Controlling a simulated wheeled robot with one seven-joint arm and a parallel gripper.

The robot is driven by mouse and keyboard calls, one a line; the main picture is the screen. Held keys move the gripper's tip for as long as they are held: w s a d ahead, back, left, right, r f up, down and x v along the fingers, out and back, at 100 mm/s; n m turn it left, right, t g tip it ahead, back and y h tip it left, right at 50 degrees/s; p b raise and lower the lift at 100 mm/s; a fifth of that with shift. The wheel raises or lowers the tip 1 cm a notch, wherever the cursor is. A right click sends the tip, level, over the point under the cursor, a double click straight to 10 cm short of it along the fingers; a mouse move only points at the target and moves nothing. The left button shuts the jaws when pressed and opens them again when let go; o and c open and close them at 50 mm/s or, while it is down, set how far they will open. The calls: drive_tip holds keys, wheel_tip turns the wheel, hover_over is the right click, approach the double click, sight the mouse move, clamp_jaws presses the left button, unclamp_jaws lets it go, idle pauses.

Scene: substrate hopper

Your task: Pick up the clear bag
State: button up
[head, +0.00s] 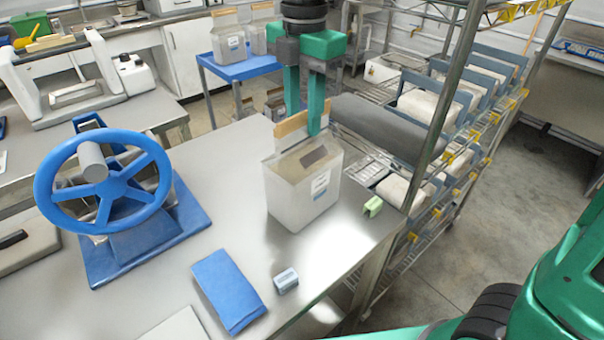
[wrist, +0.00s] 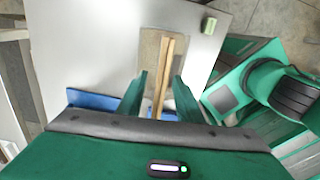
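A clear bag (head: 303,188) with greyish-beige contents, a white label and a tan strip along its top stands upright on the metal table (head: 225,165). My gripper (head: 304,124) points down over the bag's top, its two green fingers apart. In the wrist view, the tan strip of the bag (wrist: 167,62) runs between the open fingers of my gripper (wrist: 160,84), with gaps on both sides. The fingers partly hide the strip in the head view.
A blue handwheel (head: 120,170) on a blue base stands left of the bag. A blue folded cloth (head: 229,288), a small grey-blue block (head: 286,280) and a small green block (head: 373,206) lie nearby. A wire rack (head: 450,110) stands to the right. Similar bags (head: 228,42) stand behind.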

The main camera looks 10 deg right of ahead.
clamp_jaws()
drive_tip(key=shift+r, duration=0.15)
